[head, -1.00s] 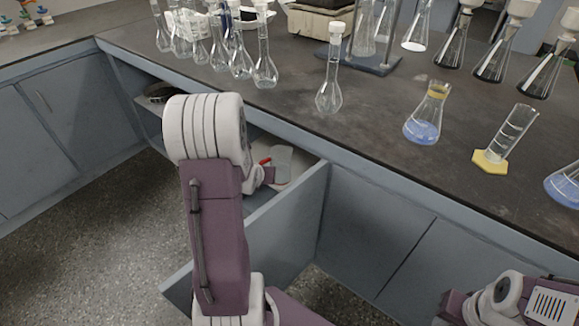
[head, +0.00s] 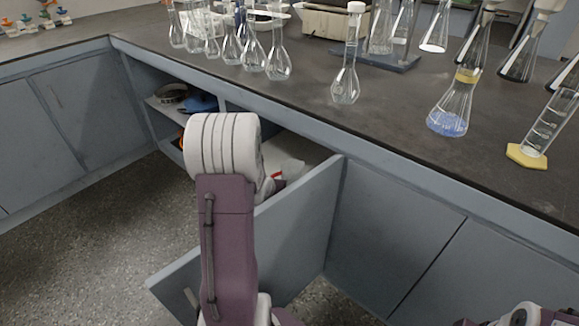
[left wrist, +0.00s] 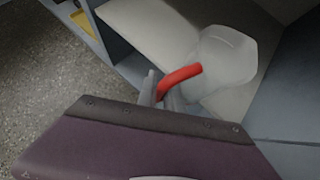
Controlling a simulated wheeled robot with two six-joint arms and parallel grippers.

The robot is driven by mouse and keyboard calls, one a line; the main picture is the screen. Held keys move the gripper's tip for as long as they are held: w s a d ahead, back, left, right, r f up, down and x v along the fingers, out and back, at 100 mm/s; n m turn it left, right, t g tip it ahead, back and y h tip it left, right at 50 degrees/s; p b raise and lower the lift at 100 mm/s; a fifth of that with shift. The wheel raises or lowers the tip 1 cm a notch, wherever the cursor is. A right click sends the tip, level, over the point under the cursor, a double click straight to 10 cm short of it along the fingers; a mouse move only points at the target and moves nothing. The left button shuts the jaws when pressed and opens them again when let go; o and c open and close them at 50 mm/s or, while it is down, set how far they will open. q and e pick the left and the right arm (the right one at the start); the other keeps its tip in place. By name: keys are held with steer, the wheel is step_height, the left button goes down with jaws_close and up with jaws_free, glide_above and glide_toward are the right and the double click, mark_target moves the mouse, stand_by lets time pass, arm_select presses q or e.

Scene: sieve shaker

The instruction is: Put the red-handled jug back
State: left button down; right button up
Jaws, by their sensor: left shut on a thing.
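The red-handled jug is a translucent pale container. In the left wrist view its body (left wrist: 230,62) is tilted and its red handle (left wrist: 180,77) points toward my gripper. In the head view the jug (head: 292,166) shows at the open cupboard bay, partly hidden by my left arm. My left gripper (left wrist: 164,93) is shut on the red handle. It also shows small in the head view (head: 270,187). I cannot tell whether the jug touches the shelf.
An open cupboard door (head: 300,220) stands out beside my left arm. The cupboard's left bay holds a blue item (head: 200,103) and a dark round dish (head: 172,94). Glass flasks (head: 346,80) stand on the bench top (head: 300,100) above. The floor at left is clear.

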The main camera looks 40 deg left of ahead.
arm_select(q)
steer(key=w+a, duration=0.1)
steer(key=w, duration=0.2)
steer(key=w+a, duration=0.2)
steer(key=w, duration=0.1)
steer(key=w+a+p, duration=0.1)
steer(key=w, duration=0.2)
steer(key=shift+w+a+r, duration=0.1)
steer(key=shift+w+a, duration=0.2)
steer(key=shift+a, duration=0.1)
steer(key=w+p, duration=0.1)
steer(key=w+a+p, duration=0.2)
steer(key=w, duration=0.1)
steer(key=shift+r+p, duration=0.15)
steer(key=shift+p, duration=0.2)
steer(key=shift+w+a, duration=0.15)
steer(key=shift+w, duration=0.2)
steer(key=shift+w+f, duration=0.1)
steer(key=shift+f, duration=0.15)
step_height(320, 180, down, 4)
steer(key=b, duration=0.2)
steer(key=shift+b, duration=0.35)
steer(key=shift+r, duration=0.2)
